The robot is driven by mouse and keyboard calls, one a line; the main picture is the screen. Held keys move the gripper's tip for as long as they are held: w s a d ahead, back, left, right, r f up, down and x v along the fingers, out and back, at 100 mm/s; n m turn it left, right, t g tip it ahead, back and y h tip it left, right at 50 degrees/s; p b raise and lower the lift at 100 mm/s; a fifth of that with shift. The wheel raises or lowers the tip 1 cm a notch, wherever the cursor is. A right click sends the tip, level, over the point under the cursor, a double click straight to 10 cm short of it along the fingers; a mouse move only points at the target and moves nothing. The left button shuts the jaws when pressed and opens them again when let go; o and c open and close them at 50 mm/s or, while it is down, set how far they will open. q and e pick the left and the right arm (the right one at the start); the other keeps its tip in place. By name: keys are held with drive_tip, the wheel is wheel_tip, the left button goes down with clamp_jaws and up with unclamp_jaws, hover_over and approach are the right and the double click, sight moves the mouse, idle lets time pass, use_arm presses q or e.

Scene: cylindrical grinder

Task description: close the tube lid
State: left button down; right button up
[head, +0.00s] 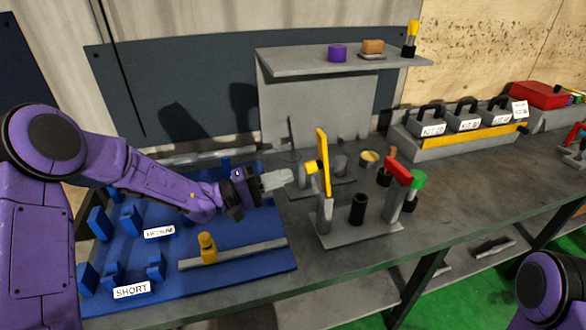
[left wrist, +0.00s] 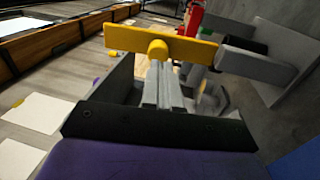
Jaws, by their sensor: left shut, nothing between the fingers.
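The yellow lid (head: 323,162) stands upright, swung open, on a grey stand (head: 360,238). A yellow knob (head: 311,167) sticks out from its left face. The dark tube (head: 357,209) stands on the same stand, right of the lid. My left gripper (head: 287,178) is shut and empty, left of the lid and a little short of the knob in the head view. In the left wrist view its fingers (left wrist: 161,72) point at the knob (left wrist: 158,50) on the lid (left wrist: 190,47); I cannot tell whether they touch.
A red-topped post (head: 398,169) and a green-topped post (head: 417,180) stand right of the tube. The blue fixture board (head: 240,275) lies under my left arm. Grey kit boxes (head: 463,118) stand at the back right.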

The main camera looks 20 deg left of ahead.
sight(306, 169)
use_arm(q)
drive_tip(key=x, duration=0.3)
drive_tip(key=shift+w+p, duration=0.1)
drive_tip(key=shift+p, duration=0.2)
use_arm(e)
drive_tip(key=shift+r, duration=0.55)
use_arm(q)
drive_tip(key=shift+d, duration=0.1)
use_arm(e)
drive_tip(key=shift+r, duration=0.1)
